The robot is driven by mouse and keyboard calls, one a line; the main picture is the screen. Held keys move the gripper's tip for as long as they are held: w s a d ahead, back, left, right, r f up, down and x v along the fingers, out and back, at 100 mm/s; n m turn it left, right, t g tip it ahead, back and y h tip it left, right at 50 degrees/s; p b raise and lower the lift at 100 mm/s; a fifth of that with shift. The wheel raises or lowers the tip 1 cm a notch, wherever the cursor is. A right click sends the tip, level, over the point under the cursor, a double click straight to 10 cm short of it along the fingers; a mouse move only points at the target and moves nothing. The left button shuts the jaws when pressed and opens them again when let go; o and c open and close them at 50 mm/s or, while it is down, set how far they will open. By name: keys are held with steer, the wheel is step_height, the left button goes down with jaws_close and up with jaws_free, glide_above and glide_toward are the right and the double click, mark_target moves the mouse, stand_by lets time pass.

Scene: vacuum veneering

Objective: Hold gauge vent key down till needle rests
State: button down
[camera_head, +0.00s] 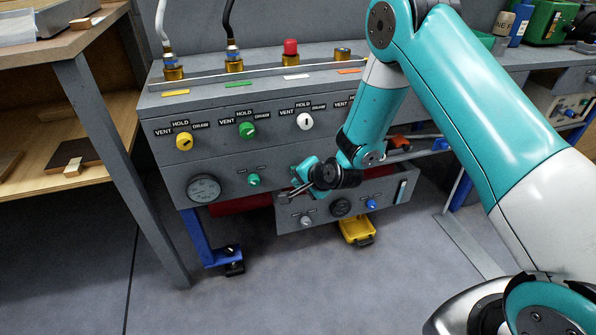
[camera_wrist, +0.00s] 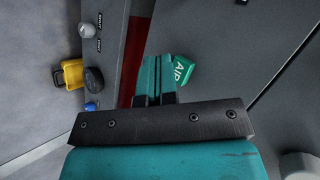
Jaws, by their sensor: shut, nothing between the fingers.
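A round dial gauge (camera_head: 204,188) sits low on the left of the grey cabinet front; its needle is too small to read. A green knob (camera_head: 253,180) is to its right. Three knobs labelled VENT, HOLD and DRAW stand above: yellow (camera_head: 184,141), green (camera_head: 247,129) and white (camera_head: 305,121). I cannot tell which part is the vent key. My gripper (camera_head: 288,194) is shut and empty, in front of the cabinet to the right of the lower green knob. In the wrist view its fingers (camera_wrist: 157,78) point past a green piece marked AIR (camera_wrist: 184,70).
A pulled-out drawer below my gripper carries a white knob (camera_head: 306,220), a dark round part (camera_head: 341,207) and a blue knob (camera_head: 371,204). A yellow container (camera_head: 356,231) is beneath it. A wooden bench (camera_head: 55,48) stands left. The floor in front is clear.

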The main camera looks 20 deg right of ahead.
steer(key=s, duration=0.5)
stand_by(0.3)
stand_by(0.4)
steer(key=s+a+r+n+g+y, duration=0.1)
steer(key=s+a+r+n, duration=0.15)
steer(key=r, duration=0.35)
steer(key=s+a+r+n+g+y, duration=0.1)
steer(key=a+r+n, duration=0.15)
steer(key=r, duration=0.25)
steer(key=s+r+n+g+h, duration=0.1)
steer(key=s+r+n+g, duration=0.2)
steer(key=s+r+n, duration=0.65)
steer(key=s+r+n+g, duration=0.35)
steer(key=s+r, duration=0.35)
steer(key=s, duration=0.8)
step_height(320, 180, up, 32)
steer(key=d+p, duration=0.1)
steer(key=p, duration=3.1)
steer(key=shift+s+h, duration=0.3)
steer(key=shift+s, duration=0.05)
